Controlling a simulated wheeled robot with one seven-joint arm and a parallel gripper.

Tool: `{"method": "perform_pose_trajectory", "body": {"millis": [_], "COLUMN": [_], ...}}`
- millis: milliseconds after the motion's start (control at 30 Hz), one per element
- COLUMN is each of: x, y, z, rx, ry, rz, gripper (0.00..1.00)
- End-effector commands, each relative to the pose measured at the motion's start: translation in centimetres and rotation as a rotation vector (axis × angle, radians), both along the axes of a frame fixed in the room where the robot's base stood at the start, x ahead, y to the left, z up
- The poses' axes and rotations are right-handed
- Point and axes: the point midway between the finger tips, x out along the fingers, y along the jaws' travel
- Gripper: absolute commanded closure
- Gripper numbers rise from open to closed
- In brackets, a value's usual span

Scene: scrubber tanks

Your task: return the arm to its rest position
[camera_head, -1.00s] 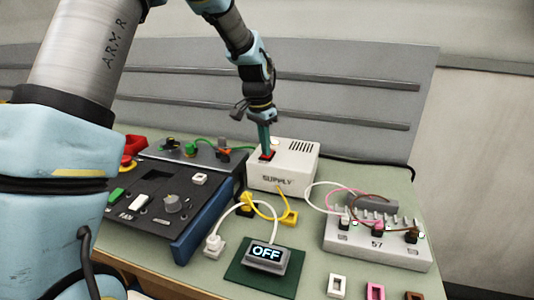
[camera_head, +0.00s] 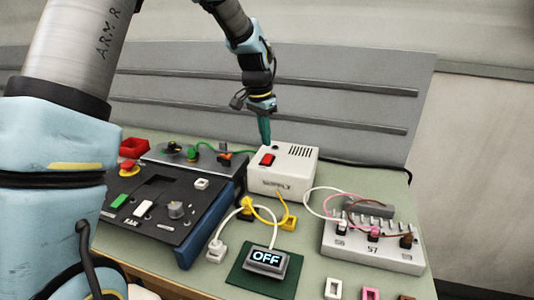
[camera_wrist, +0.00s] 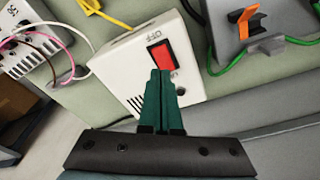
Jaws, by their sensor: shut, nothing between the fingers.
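My gripper (camera_head: 265,142) is shut and empty, its teal fingers pointing down just behind and above the white supply box (camera_head: 284,184). In the wrist view, the closed green fingers (camera_wrist: 161,76) overlap the lower edge of the red rocker switch (camera_wrist: 163,56) on the supply box (camera_wrist: 125,75). In the head view the red switch (camera_head: 267,160) shows clear of the fingers on top of the box. My arm (camera_head: 254,60) reaches down from the top of the picture. I cannot tell the exact gap between fingertips and box.
A dark fan panel (camera_head: 155,205) stands left, with a grey board (camera_head: 195,157) behind it. A display (camera_head: 266,257) reading OFF lies in front of the box. A terminal block (camera_head: 370,250) with cables stands right. A railed grey back panel (camera_head: 345,85) rises behind the table.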

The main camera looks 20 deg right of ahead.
Motion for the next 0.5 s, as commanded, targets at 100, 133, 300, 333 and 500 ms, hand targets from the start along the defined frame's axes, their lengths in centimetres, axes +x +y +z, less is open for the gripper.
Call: {"method": "perform_pose_trajectory", "body": {"millis": [100,133,300,333,500], "x": [0.0,0.0,0.0,0.0,0.0], "y": [0.0,0.0,0.0,0.0,0.0], "z": [1.3,1.5,2.0,2.0,1.9], "rx": [-0.001,-0.001,0.0,0.0,0.0], "ry": [-0.001,-0.001,0.0,0.0,0.0], "rz": [0.0,0.0,0.0,0.0,0.0], "gripper": [1.0,1.0,1.0,1.0,1.0]}}
